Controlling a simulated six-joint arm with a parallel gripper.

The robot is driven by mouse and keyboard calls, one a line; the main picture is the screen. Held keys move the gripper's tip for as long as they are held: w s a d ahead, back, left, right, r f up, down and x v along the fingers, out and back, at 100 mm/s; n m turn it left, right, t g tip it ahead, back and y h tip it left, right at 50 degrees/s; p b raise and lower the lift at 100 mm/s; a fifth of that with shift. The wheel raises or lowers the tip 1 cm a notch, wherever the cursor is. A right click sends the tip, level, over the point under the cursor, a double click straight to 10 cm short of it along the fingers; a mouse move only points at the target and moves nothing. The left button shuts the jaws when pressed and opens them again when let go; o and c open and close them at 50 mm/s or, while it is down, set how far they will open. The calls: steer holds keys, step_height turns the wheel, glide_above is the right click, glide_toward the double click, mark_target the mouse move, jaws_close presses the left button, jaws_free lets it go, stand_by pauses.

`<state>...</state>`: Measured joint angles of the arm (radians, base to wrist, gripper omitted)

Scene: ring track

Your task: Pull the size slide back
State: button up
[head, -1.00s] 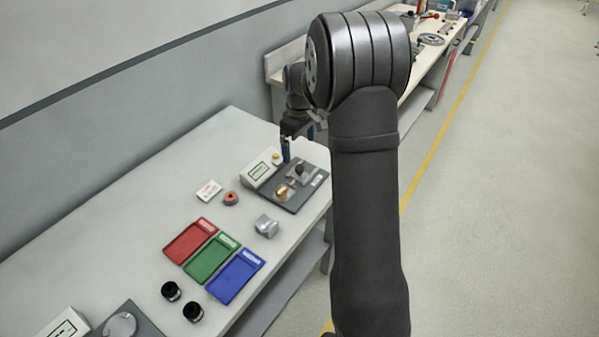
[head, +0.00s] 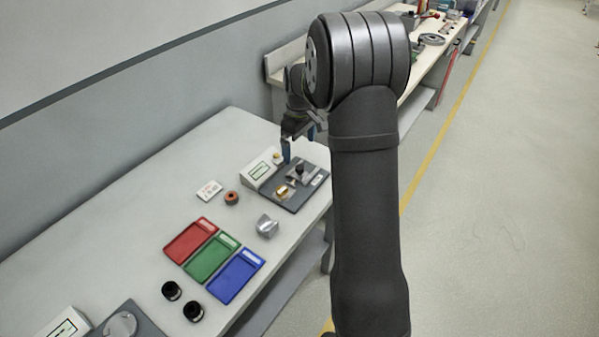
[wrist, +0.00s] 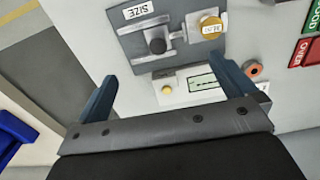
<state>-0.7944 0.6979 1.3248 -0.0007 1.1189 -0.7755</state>
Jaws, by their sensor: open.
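The size slide's black knob (wrist: 157,46) stands on the grey gauge plate (wrist: 133,52), beside a label reading SIZE, in the wrist view. In the head view the dark knob (head: 300,169) shows on the gauge plate (head: 312,194) at the far end of the bench. A brass ring (wrist: 211,27) sits on the plate beside the slide in the wrist view; it also shows in the head view (head: 281,190). My gripper (wrist: 163,74) is open and empty, its blue fingers apart. In the head view my gripper (head: 286,158) hangs near the display and the plate's back edge.
A white display box (head: 260,170) with a yellow button adjoins the plate. An orange ring (head: 232,197), a small white card (head: 209,190) and a silver piece (head: 267,227) lie nearby. Red (head: 190,242), green (head: 212,259) and blue (head: 236,276) trays lie nearer.

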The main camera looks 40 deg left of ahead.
step_height(320, 180, up, 9)
steer(key=shift+f, duration=0.2)
